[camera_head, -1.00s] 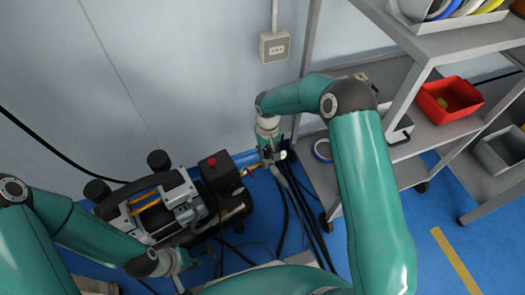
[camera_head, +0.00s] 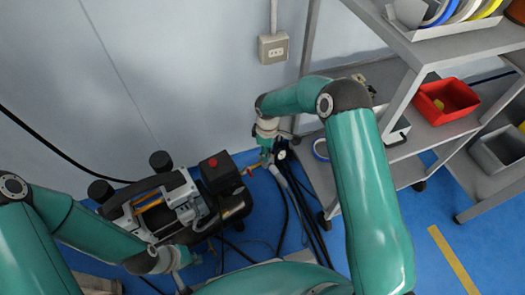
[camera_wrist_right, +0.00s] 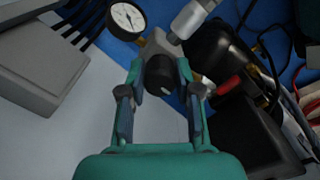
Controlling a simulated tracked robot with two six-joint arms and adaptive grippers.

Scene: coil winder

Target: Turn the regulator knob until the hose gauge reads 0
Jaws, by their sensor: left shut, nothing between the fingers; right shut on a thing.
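The black regulator knob (camera_wrist_right: 160,74) sits between the two fingers of my right gripper (camera_wrist_right: 161,100) in the right wrist view, and the gripper is shut on it. The round white hose gauge (camera_wrist_right: 126,19) is just beyond the knob, up and to the left. Its dark needle shows, but its figures are too small to read. In the head view my right gripper (camera_head: 267,157) is at the regulator by the wall, and the gauge (camera_head: 281,154) is a small dark disc beside it. My left gripper (camera_head: 181,283) is shut and empty at lower left, partly hidden.
A compressor (camera_head: 160,205) with a red-topped black box (camera_head: 215,171) stands on the blue floor, left of the regulator. Black hoses (camera_head: 304,215) run down beside the grey shelf (camera_head: 375,75). A red bin (camera_head: 447,100) sits on the shelf at right.

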